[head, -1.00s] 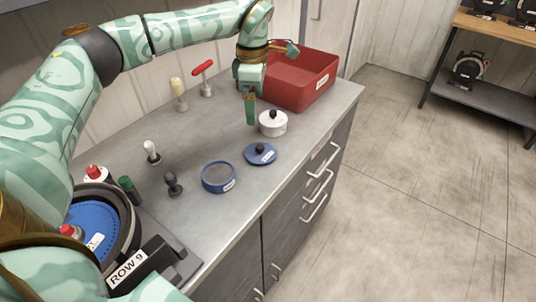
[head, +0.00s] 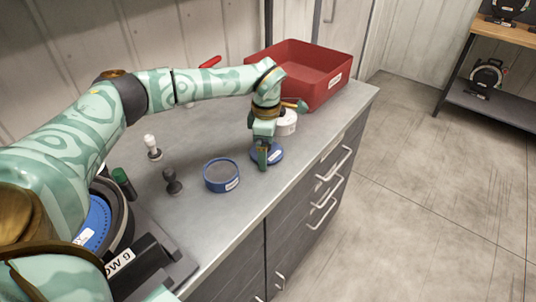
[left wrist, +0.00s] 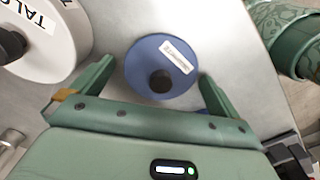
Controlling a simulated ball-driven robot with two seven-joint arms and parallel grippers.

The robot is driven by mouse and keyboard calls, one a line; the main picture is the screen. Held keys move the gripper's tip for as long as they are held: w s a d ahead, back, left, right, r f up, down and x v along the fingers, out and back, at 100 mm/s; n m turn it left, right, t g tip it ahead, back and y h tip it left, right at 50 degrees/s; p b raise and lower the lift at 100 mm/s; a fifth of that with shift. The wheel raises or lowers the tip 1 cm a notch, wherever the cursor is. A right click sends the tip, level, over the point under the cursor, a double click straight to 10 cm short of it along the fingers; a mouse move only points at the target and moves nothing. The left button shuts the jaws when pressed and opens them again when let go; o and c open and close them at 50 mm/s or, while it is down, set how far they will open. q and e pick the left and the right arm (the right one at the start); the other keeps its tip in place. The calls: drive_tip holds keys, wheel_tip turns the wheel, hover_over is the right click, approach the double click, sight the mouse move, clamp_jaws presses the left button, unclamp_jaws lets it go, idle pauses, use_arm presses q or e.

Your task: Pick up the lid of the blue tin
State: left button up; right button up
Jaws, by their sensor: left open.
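The blue lid (head: 275,156) with a dark round knob lies flat on the grey counter, partly hidden by my left gripper in the head view. In the left wrist view the lid (left wrist: 152,66) and its knob lie between the two spread fingers. My left gripper (head: 264,164) is open, points down and is over the lid; I cannot tell how far above. The blue tin (head: 222,177) stands uncovered to the left of the lid. My right gripper is not in view.
A white tin labelled in the left wrist view (left wrist: 40,45) stands close by, behind my gripper in the head view (head: 287,122). A red bin (head: 310,75) is at the back. Dark and white-knobbed tools (head: 172,182) stand left. The counter's front edge is near.

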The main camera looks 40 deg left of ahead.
use_arm(q)
drive_tip(key=c, duration=0.9)
